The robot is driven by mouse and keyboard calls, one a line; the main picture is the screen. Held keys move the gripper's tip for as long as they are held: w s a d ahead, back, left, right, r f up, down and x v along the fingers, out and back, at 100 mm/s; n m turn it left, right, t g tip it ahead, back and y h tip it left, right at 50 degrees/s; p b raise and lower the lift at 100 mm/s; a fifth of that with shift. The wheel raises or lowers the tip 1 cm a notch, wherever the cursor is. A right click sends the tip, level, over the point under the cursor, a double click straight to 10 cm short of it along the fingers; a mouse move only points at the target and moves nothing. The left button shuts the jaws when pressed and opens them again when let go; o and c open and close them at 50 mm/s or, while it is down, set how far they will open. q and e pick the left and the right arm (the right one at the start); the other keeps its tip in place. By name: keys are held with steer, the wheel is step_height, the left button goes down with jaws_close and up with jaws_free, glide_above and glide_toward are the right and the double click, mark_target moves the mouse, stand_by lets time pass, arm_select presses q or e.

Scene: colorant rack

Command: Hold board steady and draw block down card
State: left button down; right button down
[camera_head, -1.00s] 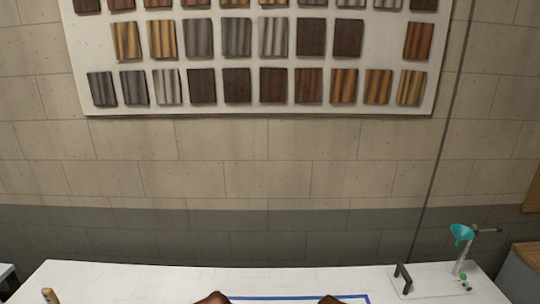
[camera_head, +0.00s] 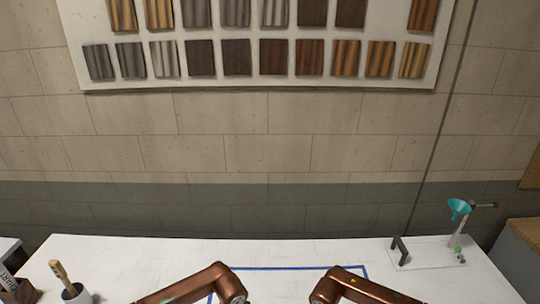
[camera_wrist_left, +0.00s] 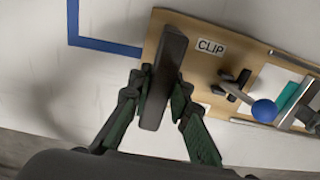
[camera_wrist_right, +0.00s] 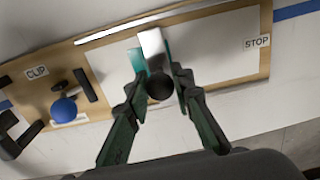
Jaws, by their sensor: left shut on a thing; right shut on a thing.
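A tan board (camera_wrist_left: 165,25) with a "CLIP" label lies on the table, and it also shows in the right wrist view (camera_wrist_right: 255,75) with a "STOP" label at its other end. My left gripper (camera_wrist_left: 160,85) is shut on a dark upright handle (camera_wrist_left: 165,65) at the board's clip end. My right gripper (camera_wrist_right: 158,78) is shut on a silver block (camera_wrist_right: 153,48) with a teal side and a dark round knob. The block is over the white card (camera_wrist_right: 215,45); I cannot tell whether it touches. A clip lever with a blue ball (camera_wrist_right: 64,109) is between the grippers.
Blue tape (camera_head: 285,268) marks an outline on the white table (camera_head: 130,262). A cup with a brush (camera_head: 75,292) stands front left. A stand with a teal funnel (camera_head: 459,208) is at the back right. A sample panel (camera_head: 260,83) hangs on the wall.

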arm_select(q)
steer(key=shift+a, duration=0.1)
arm_select(e)
steer(key=shift+d, duration=0.65)
steer(key=shift+d, duration=0.95)
